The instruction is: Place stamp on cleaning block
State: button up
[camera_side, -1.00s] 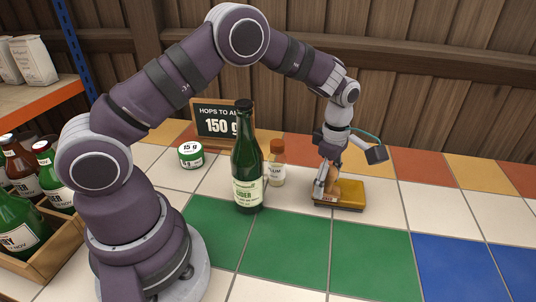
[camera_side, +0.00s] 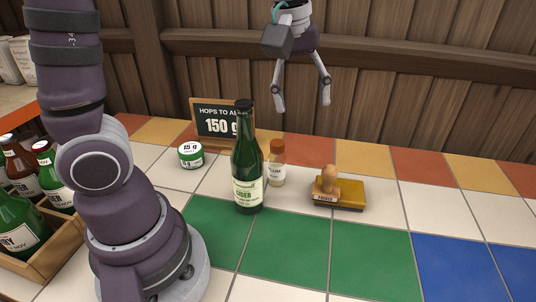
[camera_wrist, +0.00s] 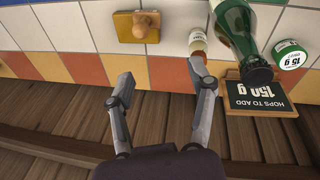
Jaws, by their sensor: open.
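The wooden-handled stamp (camera_side: 327,184) stands upright on the left part of the yellow-brown cleaning block (camera_side: 351,193), on the tiled counter. In the wrist view the stamp (camera_wrist: 146,27) also sits over the block (camera_wrist: 124,27). My gripper (camera_side: 303,106) is open and empty, raised high above and behind the block, well apart from the stamp. Its two spread fingers show in the wrist view (camera_wrist: 160,75) with nothing between them.
A green cider bottle (camera_side: 248,165) and a small orange-capped bottle (camera_side: 276,165) stand left of the block. A green-and-white jar (camera_side: 191,154) and a chalkboard sign (camera_side: 222,118) are farther left. A wooden crate of bottles (camera_side: 62,243) is at far left. Tiles right of the block are clear.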

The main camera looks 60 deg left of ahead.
jog(key=s+f+m+t, duration=0.2)
jog(key=s+m+t, duration=0.1)
jog(key=s+m, duration=0.7)
jog(key=shift+a+m, duration=0.25)
jog(key=shift+m, duration=0.65)
jog(key=shift+o, duration=0.7)
